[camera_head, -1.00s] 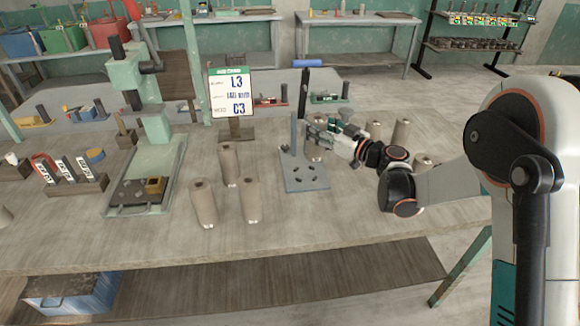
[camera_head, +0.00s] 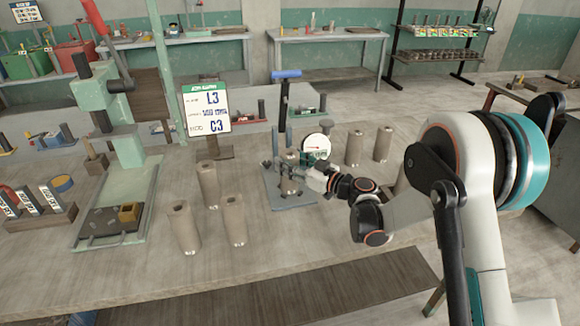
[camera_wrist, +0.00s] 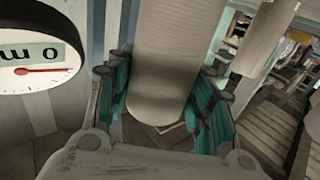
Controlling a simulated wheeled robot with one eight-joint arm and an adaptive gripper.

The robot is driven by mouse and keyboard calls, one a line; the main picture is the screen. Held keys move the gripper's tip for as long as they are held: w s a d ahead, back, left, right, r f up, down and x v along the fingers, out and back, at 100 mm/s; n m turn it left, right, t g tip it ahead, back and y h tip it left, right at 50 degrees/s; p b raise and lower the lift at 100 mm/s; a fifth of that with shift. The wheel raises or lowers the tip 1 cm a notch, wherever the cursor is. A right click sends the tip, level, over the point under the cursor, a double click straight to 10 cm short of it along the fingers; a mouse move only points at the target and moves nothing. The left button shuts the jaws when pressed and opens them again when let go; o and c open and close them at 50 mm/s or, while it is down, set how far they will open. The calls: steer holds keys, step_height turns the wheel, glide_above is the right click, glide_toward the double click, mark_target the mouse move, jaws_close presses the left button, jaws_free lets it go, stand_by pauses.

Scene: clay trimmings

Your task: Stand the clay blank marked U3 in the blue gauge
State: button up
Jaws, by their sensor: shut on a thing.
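My gripper (camera_head: 305,174) is shut on a grey-brown clay blank (camera_head: 288,178). In the wrist view the blank (camera_wrist: 165,65) sits between the teal fingers; no mark on it is readable. In the head view the blank is upright over the blue-grey gauge base (camera_head: 297,201), beside the gauge's post. Whether its foot touches the base cannot be told. A round white dial (camera_head: 316,143) stands just behind the gripper; it also shows in the wrist view (camera_wrist: 30,50), with a red needle.
Three blanks (camera_head: 184,230) stand left of the gauge, and several more (camera_head: 354,147) to its right, close to my arm. A sign (camera_head: 206,108) reading L3 and a green press (camera_head: 125,150) stand farther left. The table front (camera_head: 280,250) is clear.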

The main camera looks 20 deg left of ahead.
steer(key=shift+f, duration=0.25)
steer(key=shift+f, duration=0.15)
steer(key=o, duration=1.5)
steer(key=shift+r, duration=0.2)
